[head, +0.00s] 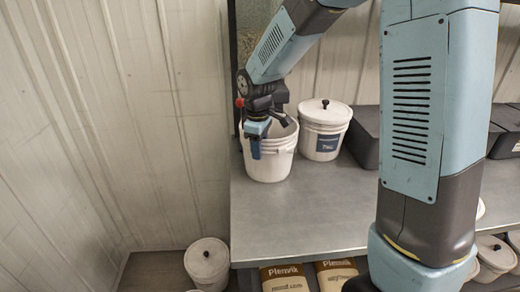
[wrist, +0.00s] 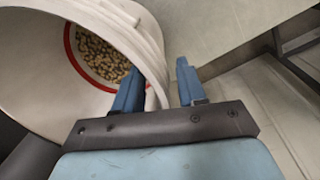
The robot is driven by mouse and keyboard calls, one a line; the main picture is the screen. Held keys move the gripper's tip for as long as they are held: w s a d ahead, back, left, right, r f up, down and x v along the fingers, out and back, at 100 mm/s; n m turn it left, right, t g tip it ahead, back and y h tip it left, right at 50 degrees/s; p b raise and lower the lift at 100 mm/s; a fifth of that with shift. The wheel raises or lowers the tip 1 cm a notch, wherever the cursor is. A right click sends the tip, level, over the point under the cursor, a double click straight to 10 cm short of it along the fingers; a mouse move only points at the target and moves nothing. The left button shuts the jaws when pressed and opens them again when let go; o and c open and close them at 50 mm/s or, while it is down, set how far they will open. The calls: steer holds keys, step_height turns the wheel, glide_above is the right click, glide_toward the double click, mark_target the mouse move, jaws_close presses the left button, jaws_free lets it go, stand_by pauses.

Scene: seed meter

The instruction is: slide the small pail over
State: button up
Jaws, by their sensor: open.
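An open white pail (head: 268,160) stands upright on the grey shelf, near its left end. The wrist view shows the pail (wrist: 45,95) from above, with tan seeds or pellets (wrist: 100,55) inside and a red ring around them. My gripper (head: 258,140) is at the pail's front left rim, pointing down. In the wrist view my gripper (wrist: 158,88) is open, one blue finger over the pail's inside and the other outside, with the pail's wall between them. Whether either finger touches the wall cannot be told.
A lidded white pail (head: 324,139) with a blue label stands close behind the open one, to its right. Dark bins (head: 364,138) are farther right. The grey shelf (head: 290,217) is clear in front. Another lidded pail (head: 207,262) and bags (head: 286,279) sit lower down.

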step_height(320, 180, up, 13)
steer(key=s, duration=0.1)
steer(key=shift+a, duration=0.25)
stand_by(0.3)
steer(key=s+d+r+m+t, duration=0.2)
steer(key=s+d+m, duration=0.4)
steer(key=s+d, duration=0.3)
steer(key=s+d+r+m+t, duration=0.2)
steer(key=s+d+m, duration=0.4)
steer(key=s, duration=0.8)
steer(key=d, duration=0.3)
steer(key=shift+m+t, duration=0.3)
steer(key=shift+t, duration=0.1)
